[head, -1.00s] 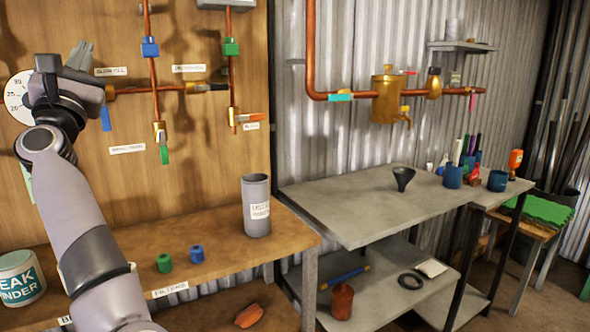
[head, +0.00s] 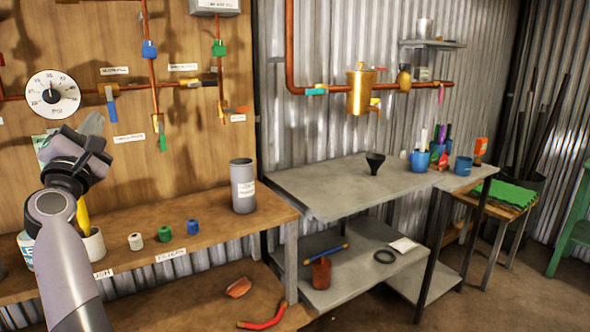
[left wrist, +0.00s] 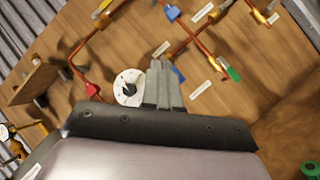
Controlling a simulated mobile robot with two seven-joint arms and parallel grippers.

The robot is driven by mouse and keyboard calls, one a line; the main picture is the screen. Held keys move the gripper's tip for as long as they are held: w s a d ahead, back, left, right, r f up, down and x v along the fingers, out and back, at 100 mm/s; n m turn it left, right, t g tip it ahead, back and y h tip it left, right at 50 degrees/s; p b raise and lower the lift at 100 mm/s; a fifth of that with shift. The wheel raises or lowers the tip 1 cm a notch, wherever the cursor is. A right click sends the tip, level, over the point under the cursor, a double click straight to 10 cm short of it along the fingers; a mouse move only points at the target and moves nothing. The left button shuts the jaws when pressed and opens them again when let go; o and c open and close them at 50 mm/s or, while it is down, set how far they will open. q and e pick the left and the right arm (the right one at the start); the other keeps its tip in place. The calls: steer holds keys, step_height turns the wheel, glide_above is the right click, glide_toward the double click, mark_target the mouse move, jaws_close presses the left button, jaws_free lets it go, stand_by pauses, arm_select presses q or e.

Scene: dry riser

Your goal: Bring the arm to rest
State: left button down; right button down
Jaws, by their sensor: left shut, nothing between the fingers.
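My left arm comes in from the left in the head view. Its gripper (head: 92,124) is raised in front of the wooden board, just below the round pressure gauge (head: 52,94). In the left wrist view the two grey fingers (left wrist: 162,72) lie together, shut with nothing between them. The gauge (left wrist: 127,88) shows right beside the fingers there, behind them. The gripper appears to touch nothing. My right gripper is not in view.
Copper pipes with coloured valve handles run across the board (head: 200,140). The wooden bench (head: 205,218) below holds a grey cylinder (head: 243,186) and small white, green and blue filters. A metal table (head: 345,190) with a black funnel (head: 375,163) stands to the right.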

arm_select(q)
steer(key=s+d+f+m+g+h+p, duration=0.1)
steer(key=s+d+f+m+g, duration=0.15)
steer(key=f+m, duration=0.55)
steer(key=s+d+f+m+g+h+p, duration=0.1)
steer(key=s+d+f+m+g+p, duration=0.2)
steer(key=f, duration=0.9)
steer(key=s+d+f+m+g+h, duration=0.1)
steer(key=s+f+m, duration=0.4)
steer(key=f, duration=0.5)
steer(key=s+d+f+m+g+h+p, duration=0.1)
steer(key=s+d+f+m+g, duration=0.1)
steer(key=s, duration=0.5)
steer(key=s+d+f+m+g+h+p, duration=0.1)
steer(key=s+d+f+m+g, duration=0.1)
steer(key=s+d+f+m, duration=0.2)
steer(key=s+d+f+m+g+h+p, duration=0.1)
steer(key=s+d+f+m, duration=0.3)
steer(key=s+f, duration=0.6)
steer(key=s+m+g, duration=0.1)
steer(key=s+m, duration=0.1)
steer(key=shift+s+f+m, duration=0.15)
steer(key=shift+s+m, duration=0.05)
steer(key=shift+m, duration=0.1)
